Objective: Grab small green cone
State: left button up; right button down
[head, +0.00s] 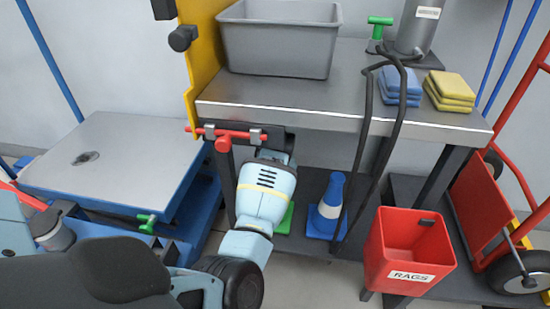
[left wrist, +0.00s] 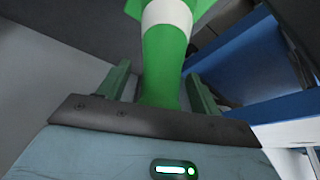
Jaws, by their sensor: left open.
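The small green cone shows in the left wrist view (left wrist: 165,60), green with a white band, its wide base toward the top of the picture. In the head view only part of its green base (head: 286,219) shows on the lower shelf, and my left arm hides the rest. My left gripper (left wrist: 158,70) is open, with one finger on each side of the cone's narrow part. I cannot tell whether the fingers touch it. In the head view the fingers are hidden. My right gripper is not in view.
A blue cone (head: 327,207) with a white band stands right of the green one. The steel tabletop (head: 290,95) overhangs the lower shelf. A black hose (head: 363,150) hangs before the shelf, and a red rags bin (head: 405,250) is at right. A blue cart (head: 115,150) stands left.

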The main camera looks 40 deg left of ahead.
pick_arm(q)
jog(key=shift+f, duration=0.1)
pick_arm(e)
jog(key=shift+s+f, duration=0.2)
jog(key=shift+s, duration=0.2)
